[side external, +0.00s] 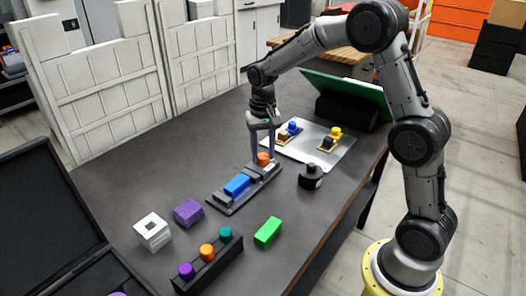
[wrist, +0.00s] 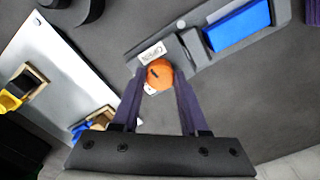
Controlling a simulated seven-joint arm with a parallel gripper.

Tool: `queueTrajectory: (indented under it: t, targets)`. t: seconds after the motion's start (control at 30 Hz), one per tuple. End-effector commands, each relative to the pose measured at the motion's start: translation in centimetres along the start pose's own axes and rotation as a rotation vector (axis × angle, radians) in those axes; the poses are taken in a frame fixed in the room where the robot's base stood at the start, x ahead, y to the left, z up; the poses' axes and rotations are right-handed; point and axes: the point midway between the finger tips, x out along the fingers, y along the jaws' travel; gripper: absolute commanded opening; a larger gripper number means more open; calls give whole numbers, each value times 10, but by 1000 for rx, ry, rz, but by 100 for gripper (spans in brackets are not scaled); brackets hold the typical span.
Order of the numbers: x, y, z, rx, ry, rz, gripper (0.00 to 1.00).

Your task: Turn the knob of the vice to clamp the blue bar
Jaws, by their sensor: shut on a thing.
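The grey vice (side external: 220,201) lies on the dark table, with the blue bar (side external: 238,185) resting in its channel. The bar also shows in the wrist view (wrist: 236,26) at the upper right. The orange knob (side external: 264,158) is at the far end of the vice. My gripper (side external: 262,160) points down over that end. In the wrist view its two purple fingers are on either side of the knob (wrist: 160,74) and shut on it. A dark mark shows on the knob's top. A white label lies beside it, and another is partly hidden by the fingers.
A white plate (side external: 310,158) with blue-topped and yellow-topped fixtures lies behind the vice. A green block (side external: 268,232), purple block (side external: 188,212), white cube (side external: 152,231) and black rack (side external: 208,268) of coloured knobs stand in front.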

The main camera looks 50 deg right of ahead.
Motion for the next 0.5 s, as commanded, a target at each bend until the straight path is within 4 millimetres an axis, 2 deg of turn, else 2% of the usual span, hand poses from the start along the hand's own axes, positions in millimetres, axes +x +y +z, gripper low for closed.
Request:
queueTrajectory:
  t: [0.5]
  targets:
    - [-1, 1, 0, -467, 0, 0, 0]
